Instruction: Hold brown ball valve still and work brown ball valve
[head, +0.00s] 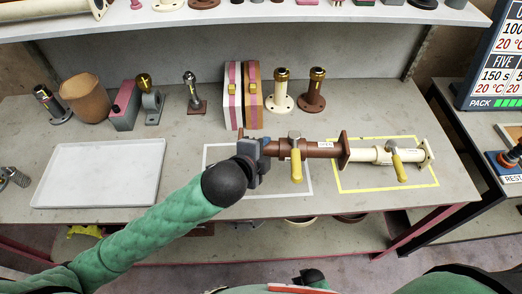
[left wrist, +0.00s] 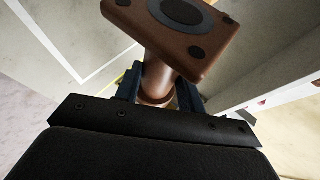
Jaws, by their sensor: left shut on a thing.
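The brown ball valve (head: 322,148) lies on its side on the workbench, with its yellow lever (head: 296,166) pointing toward the front edge. My left gripper (head: 262,148) is shut on the pipe at its left end, close to the left flange. In the left wrist view the square brown flange (left wrist: 185,25) with a dark round centre stands just beyond the fingers (left wrist: 160,88), and the brown pipe sits between them. The valve's right flange is next to a cream ball valve (head: 370,154).
The cream valve has its own yellow lever (head: 398,166) and lies across a yellow outline (head: 385,190). A white tray (head: 100,172) lies at the left. A striped block (head: 243,95) and upright flanged pipes (head: 313,90) stand behind. A shelf (head: 240,14) overhangs the back.

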